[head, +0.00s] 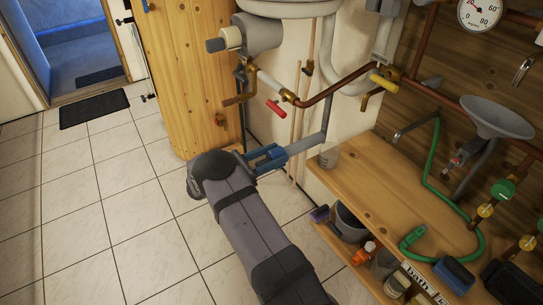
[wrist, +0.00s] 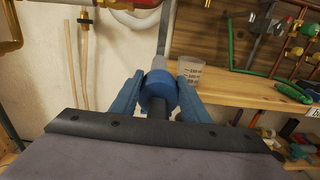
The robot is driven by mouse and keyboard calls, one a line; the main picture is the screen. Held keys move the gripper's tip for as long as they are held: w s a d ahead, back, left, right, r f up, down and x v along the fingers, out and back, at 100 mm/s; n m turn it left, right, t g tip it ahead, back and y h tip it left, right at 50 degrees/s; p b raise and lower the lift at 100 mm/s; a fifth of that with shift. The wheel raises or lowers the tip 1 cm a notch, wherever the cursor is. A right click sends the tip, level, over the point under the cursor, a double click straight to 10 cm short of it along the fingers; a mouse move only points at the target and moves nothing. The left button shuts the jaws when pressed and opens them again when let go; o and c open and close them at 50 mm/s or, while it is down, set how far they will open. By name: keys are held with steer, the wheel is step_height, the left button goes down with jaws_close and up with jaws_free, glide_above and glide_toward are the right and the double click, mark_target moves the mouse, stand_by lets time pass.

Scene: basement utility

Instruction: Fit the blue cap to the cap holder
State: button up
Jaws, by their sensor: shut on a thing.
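My gripper (head: 266,157) is in the middle of the head view, its blue fingers pointing right toward the end of a grey pipe (head: 305,143). In the wrist view my gripper (wrist: 161,84) is shut on the round blue cap (wrist: 158,94), with a finger on each side. The grey pipe's end (wrist: 159,63) shows directly beyond the cap and in line with it, and I take this pipe end to be the cap holder. The cap's far side is hidden, so I cannot tell whether it touches the pipe or sits on it.
A wooden bench (head: 385,200) with a clear measuring cup (head: 329,156) stands right of the pipe. Copper pipes with a red-handled valve (head: 276,110) hang above. A wooden cabinet (head: 180,75) stands behind. The tiled floor (head: 110,200) at left is open.

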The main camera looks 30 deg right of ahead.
steer(key=shift+d, duration=0.15)
steer(key=o, duration=1.1)
steer(key=shift+a+b, duration=0.65)
steer(key=shift+a, duration=3)
